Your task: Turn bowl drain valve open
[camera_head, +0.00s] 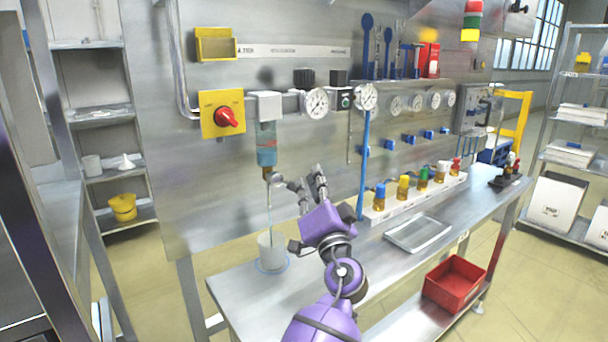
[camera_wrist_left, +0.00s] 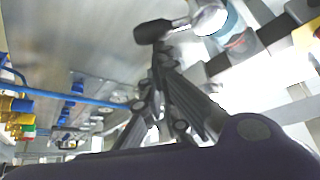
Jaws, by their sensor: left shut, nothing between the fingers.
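The clear bowl (camera_head: 266,143), with bluish liquid inside, hangs on the steel wall panel under a light grey block. Below it is the drain valve (camera_head: 268,176), with a small lever pointing right toward my gripper. In the left wrist view a dark handle (camera_wrist_left: 160,31) lies just beyond my fingertips, beside the bluish bowl (camera_wrist_left: 238,42). My left gripper (camera_head: 312,178) is right of the valve, shut and empty, fingers pointing up; it also shows in the left wrist view (camera_wrist_left: 162,62). Whether it touches the handle I cannot tell. My right gripper is out of view.
A beaker (camera_head: 271,252) stands on the bench below the valve; a thin vertical line runs down toward it. A blue upright rod (camera_head: 364,160) is close right of my gripper. A bottle rack (camera_head: 415,196), metal tray (camera_head: 418,233) and red bin (camera_head: 455,284) are further right.

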